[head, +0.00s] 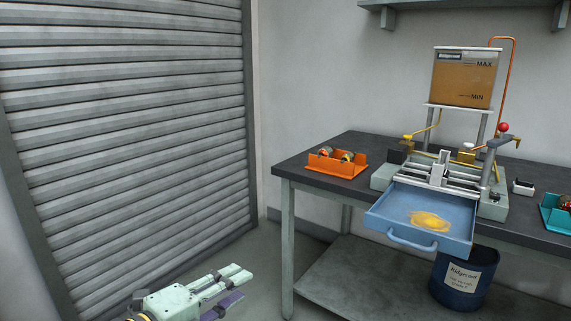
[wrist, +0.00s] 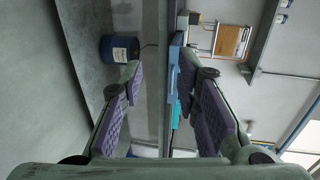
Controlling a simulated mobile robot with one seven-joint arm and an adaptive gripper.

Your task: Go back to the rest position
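My gripper (head: 236,282) is low at the bottom of the head view, in front of the shutter and left of the workbench, apart from everything. In the wrist view its two purple-padded fingers (wrist: 165,95) stand wide apart with nothing between them. The winding machine (head: 440,172) stands on the dark workbench (head: 310,172). Its blue drawer (head: 385,218) is pulled out past the bench's front edge, with a yellow patch lying in it.
An orange tray (head: 337,167) with small parts sits on the bench's left end. A teal tray (head: 553,218) is at the right. A blue bin (head: 440,285) stands under the bench. A grey shutter (head: 130,130) fills the left. Floor around my gripper is clear.

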